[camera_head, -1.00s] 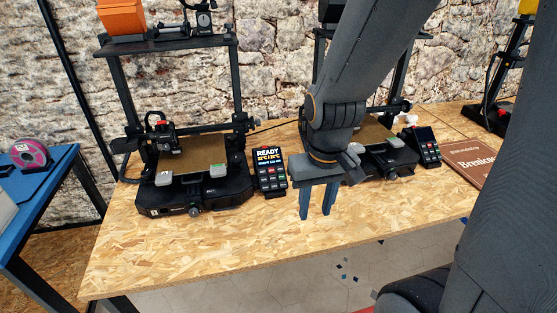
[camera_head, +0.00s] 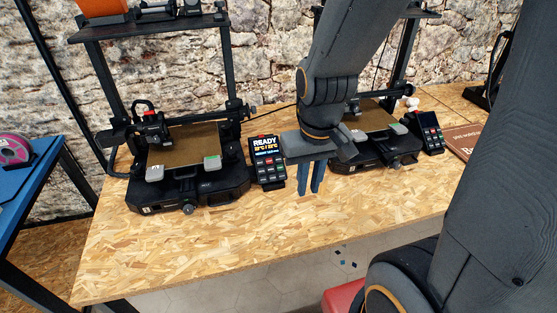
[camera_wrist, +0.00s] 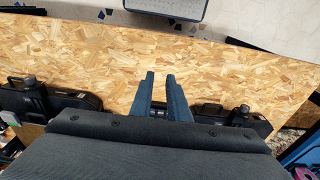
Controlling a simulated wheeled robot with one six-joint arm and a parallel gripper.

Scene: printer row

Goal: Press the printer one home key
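The left printer (camera_head: 188,165) stands on the wooden table, with its control panel (camera_head: 267,162) just to its right. The panel's screen (camera_head: 266,145) reads READY, with rows of small keys (camera_head: 270,173) below it; the key labels are too small to read. My gripper (camera_head: 310,190) points down over the table, to the right of this panel and in front of the second printer. Its two blue fingers stand slightly apart with nothing between them. In the wrist view the fingers (camera_wrist: 161,82) also show a gap over bare board.
A second printer (camera_head: 375,150) stands behind my gripper, with its own panel (camera_head: 430,132) to its right. A brown book (camera_head: 465,143) lies at the right. The front of the table (camera_head: 200,245) is clear. A blue table (camera_head: 40,180) with a spool is at the left.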

